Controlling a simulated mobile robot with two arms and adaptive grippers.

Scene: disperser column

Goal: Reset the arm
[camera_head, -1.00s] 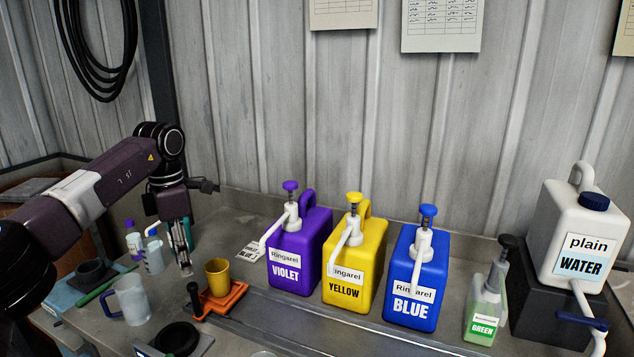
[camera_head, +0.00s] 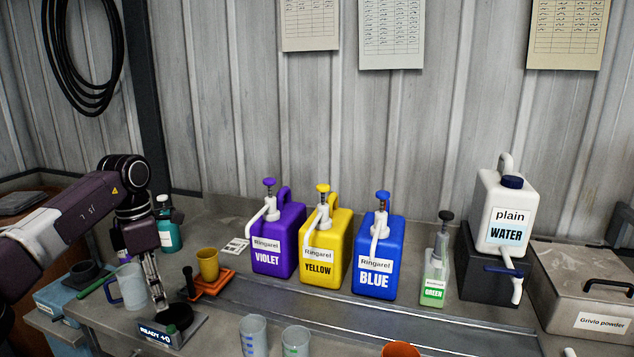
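My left arm (camera_head: 45,230) comes in from the left and bends down at a dark wrist joint. My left gripper (camera_head: 159,300) points down over the bench, just left of the black round pad on the scale marked "READY" (camera_head: 172,325). It is seen nearly edge-on, so the gap between its fingers is unclear; I see nothing held in it. A clear jug with a blue handle (camera_head: 130,285) stands just left of the gripper. My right gripper is not in view.
A yellow cup (camera_head: 207,265) sits on an orange stand (camera_head: 212,285). Violet (camera_head: 278,240), yellow (camera_head: 326,247) and blue (camera_head: 379,257) pump canisters stand behind the metal rail. Clear beakers (camera_head: 254,335) and an orange cup (camera_head: 400,350) are at the front. The water container (camera_head: 505,213) is right.

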